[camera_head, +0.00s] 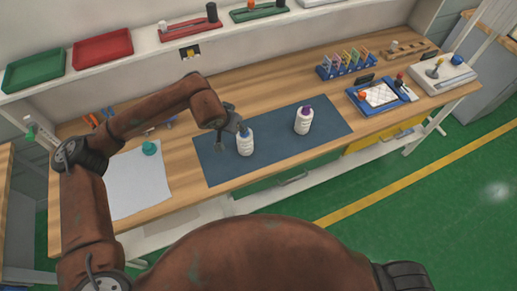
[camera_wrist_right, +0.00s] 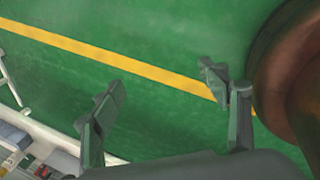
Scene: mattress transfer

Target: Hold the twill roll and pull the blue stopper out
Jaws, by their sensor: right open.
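A white bottle-shaped roll (camera_head: 245,146) with a blue top stands upright on the dark blue mat (camera_head: 220,169). A second white one (camera_head: 303,124) with a purple top stands to its right on the same mat. My left gripper (camera_head: 236,127) is at the top of the blue-topped one, from the upper left. Its fingers are small and partly hide the blue top, and I cannot tell whether they are closed on it. My right gripper (camera_wrist_right: 162,80) is open and empty over the green floor in the right wrist view. It is outside the head view.
A white sheet (camera_head: 139,192) with a teal object (camera_head: 148,148) lies left of the mat. A blue rack (camera_head: 346,65), a blue-framed board (camera_head: 378,97) and a white device (camera_head: 443,75) stand at the right. Trays line the shelf above.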

